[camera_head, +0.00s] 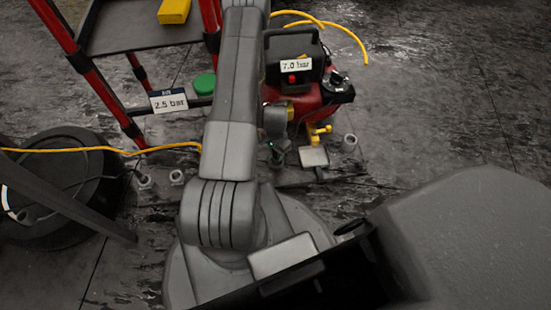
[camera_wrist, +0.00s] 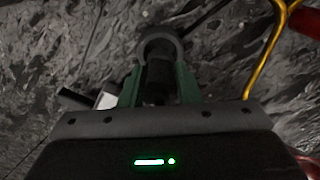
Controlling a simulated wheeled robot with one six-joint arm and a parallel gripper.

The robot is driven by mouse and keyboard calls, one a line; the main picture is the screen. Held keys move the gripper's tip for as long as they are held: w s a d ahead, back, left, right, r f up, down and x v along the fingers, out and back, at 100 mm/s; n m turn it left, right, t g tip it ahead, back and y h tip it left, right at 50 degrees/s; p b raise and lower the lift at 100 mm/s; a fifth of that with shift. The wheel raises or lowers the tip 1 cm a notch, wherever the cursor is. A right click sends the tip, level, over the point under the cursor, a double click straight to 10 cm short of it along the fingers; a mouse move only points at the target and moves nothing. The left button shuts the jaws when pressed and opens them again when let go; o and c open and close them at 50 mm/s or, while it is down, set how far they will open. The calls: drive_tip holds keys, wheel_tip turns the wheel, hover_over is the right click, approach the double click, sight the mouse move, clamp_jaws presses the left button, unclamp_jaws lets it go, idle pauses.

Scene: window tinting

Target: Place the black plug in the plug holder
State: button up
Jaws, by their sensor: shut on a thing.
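In the wrist view, my gripper (camera_wrist: 157,86) has its green fingers closed on the black plug (camera_wrist: 157,74), a dark cylinder between them. A grey ring (camera_wrist: 159,33), which looks like a plug holder, shows at the plug's far end. The plug overlaps the ring in this view; I cannot tell whether it is inside it or only in front of it. In the head view, my gripper (camera_head: 277,155) is low, beside the red compressor, partly hidden by my arm. The plug is not clear there.
Similar grey rings stand on the floor at left (camera_head: 145,181) and right (camera_head: 349,142). A red and black compressor (camera_head: 300,85) labelled 7.0 bar stands behind. A red-framed cart (camera_head: 140,38) with a 2.5 bar sign is at left. A yellow hose (camera_head: 90,150) crosses the floor.

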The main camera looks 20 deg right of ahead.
sight(276, 157)
drive_tip(key=shift+f+b, duration=0.65)
drive_tip(key=shift+f, duration=1.3)
drive_tip(key=shift+f, duration=0.15)
drive_tip(key=o, duration=1)
wheel_tip(276, 157, up, 12)
drive_tip(key=p, duration=0.4)
drive_tip(key=shift+r, duration=0.2)
